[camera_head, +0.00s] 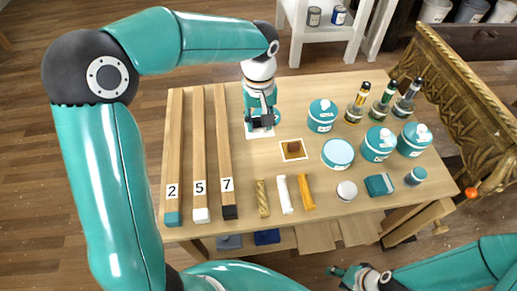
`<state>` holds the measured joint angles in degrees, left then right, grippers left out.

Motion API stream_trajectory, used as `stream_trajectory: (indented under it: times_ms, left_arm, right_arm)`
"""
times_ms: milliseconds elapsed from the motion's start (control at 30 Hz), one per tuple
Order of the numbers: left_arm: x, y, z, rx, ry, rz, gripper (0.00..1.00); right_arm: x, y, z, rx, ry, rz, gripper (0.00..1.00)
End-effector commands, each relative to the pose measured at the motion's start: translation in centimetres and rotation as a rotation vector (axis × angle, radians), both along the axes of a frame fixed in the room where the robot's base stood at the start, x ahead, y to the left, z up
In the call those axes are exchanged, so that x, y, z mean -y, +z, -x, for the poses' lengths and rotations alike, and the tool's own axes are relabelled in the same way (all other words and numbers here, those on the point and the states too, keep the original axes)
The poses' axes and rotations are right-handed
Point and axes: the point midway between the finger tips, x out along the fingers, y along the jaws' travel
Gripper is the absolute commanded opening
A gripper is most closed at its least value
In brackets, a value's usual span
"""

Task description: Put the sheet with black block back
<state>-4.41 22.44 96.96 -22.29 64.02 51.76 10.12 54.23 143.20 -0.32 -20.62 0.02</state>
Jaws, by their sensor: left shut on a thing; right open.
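My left gripper (262,121) points down over the back middle of the table and is shut on the small black block. The block is mostly hidden by the fingers. Its white sheet (260,134) shows just below the fingertips; I cannot tell whether it touches the table. A similar sheet with a brown block (293,149) lies on the table to the right and nearer the front. My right gripper (345,272) is open and empty, low at the bottom of the view, in front of the table.
Three long wooden strips numbered 2, 5 and 7 (198,155) lie left of the gripper. Several teal-and-white jars (338,153) and bottles (383,104) stand to the right. Short coloured sticks (284,194) lie at the front. Bare tabletop (262,160) lies in front of the gripper.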

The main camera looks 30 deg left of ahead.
Motion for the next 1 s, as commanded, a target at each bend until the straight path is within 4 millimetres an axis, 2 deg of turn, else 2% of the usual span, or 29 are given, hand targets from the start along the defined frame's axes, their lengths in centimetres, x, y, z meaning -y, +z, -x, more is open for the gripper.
stream_trajectory:
  times_ms: [33, 100, 300, 567, 800, 1000]
  left_arm:
    - [-0.1, -1.7, 0.1, -0.005, 0.001, 0.0, 0.08]
    - [-0.1, -3.5, 0.2, -0.006, 0.003, -0.002, 0.08]
    - [-0.2, -7.1, 0.1, -0.003, 0.003, 0.0, 0.08]
    - [-0.2, -8.9, 0.1, -0.001, 0.004, 0.0, 0.08]
    - [-0.2, -12.0, 0.1, -0.002, 0.005, 0.0, 0.08]
    - [-0.2, -12.2, 0.1, 0.001, 0.005, 0.001, 0.08]
  right_arm:
    - [0.0, -0.5, 0.0, 0.0, 0.0, 0.0, 0.49]
    - [0.0, -0.7, 0.0, 0.0, 0.0, 0.0, 0.49]
    - [0.0, -1.1, 0.0, 0.001, 0.0, 0.0, 0.49]
    - [0.0, -1.4, 0.0, 0.001, 0.0, 0.0, 0.49]
    - [0.0, -1.8, 0.0, 0.001, 0.0, 0.0, 0.49]
    - [0.0, -1.8, 0.0, 0.001, 0.0, 0.0, 0.49]
